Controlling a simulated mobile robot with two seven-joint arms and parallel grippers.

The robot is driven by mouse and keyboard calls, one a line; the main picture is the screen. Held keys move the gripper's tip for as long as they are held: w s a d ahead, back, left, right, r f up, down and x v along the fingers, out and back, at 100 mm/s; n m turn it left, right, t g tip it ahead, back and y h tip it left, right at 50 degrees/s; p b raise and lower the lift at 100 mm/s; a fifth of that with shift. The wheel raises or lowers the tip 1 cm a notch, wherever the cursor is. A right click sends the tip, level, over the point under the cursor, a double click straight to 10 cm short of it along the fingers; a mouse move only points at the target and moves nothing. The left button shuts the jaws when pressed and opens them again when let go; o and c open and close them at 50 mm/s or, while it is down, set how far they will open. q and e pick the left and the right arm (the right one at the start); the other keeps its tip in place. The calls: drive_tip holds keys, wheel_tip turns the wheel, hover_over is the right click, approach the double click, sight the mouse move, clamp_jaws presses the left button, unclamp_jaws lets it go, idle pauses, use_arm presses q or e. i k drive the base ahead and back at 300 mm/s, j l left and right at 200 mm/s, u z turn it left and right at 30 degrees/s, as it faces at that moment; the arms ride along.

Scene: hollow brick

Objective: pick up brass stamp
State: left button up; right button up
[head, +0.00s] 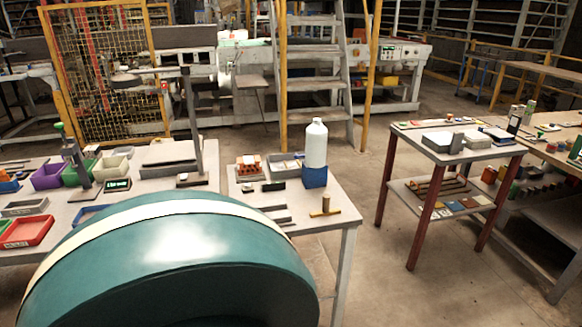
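A small brass-coloured T-shaped piece, which looks like the brass stamp (325,206), is on the light grey table (340,192) near its front right corner. It has a short upright post and a bar lying across its foot. Neither of my grippers shows in the head view.
A white bottle (316,143) in a blue holder (314,176) stands behind the stamp. Flat grey bars (268,214) lie to its left. Coloured bins (27,231) fill the left table. Open floor separates this table from a red-legged side table (411,230).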

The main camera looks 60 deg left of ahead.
sight(326, 211)
drive_tip(key=u, duration=1.85)
